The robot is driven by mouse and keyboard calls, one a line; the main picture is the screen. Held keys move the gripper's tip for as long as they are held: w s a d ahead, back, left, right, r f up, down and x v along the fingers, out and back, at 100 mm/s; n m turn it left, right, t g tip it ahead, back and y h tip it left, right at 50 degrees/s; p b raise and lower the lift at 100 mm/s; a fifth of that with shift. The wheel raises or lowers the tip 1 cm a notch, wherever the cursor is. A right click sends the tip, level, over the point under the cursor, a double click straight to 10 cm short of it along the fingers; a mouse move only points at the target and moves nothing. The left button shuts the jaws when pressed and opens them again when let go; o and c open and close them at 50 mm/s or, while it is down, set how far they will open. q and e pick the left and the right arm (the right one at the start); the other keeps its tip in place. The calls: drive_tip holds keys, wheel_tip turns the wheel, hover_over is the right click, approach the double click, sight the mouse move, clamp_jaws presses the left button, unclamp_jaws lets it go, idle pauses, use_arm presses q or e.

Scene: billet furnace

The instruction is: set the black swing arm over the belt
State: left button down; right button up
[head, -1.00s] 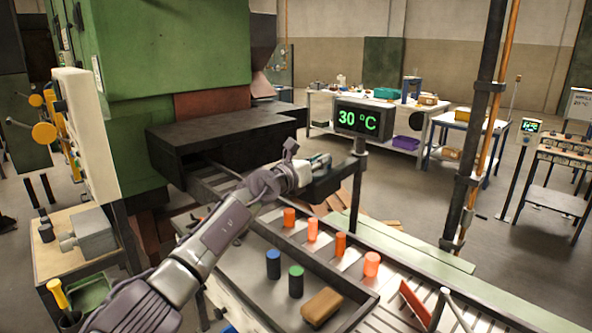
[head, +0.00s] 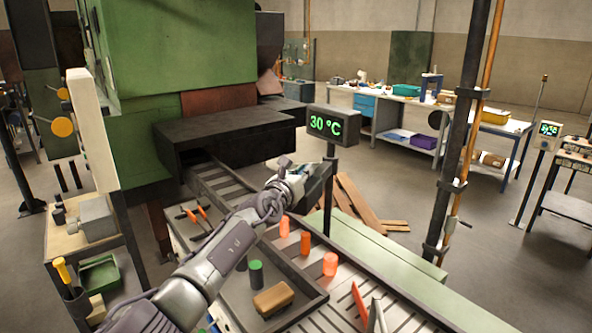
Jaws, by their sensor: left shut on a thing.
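The black swing arm (head: 319,187) is a dark bar beside the post under the temperature display. My left gripper (head: 296,176) is at the bar's left end and shut on it; its fingertips are small and partly hidden, so the exact grip is unclear. The roller belt (head: 222,187) runs from the dark furnace mouth towards the front right. My left forearm hides part of the belt's middle. The bar appears beside the belt's right edge; I cannot tell how far it reaches over it. My right gripper is out of view.
The display (head: 325,125) reads 30 °C. Orange cylinders (head: 305,243), a green-topped cylinder (head: 256,273) and a brown block (head: 273,298) stand near my forearm. A dark upright pole (head: 450,160) rises at the right. Wooden planks (head: 356,205) lie on the floor behind.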

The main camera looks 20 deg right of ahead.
use_arm(q)
drive_tip(key=shift+w+a+r, duration=0.1)
drive_tip(key=shift+r, duration=0.15)
drive_tip(key=c, duration=1.2)
unclamp_jaws()
drive_tip(key=shift+f, duration=0.2)
drive_tip(key=shift+r, duration=5.05)
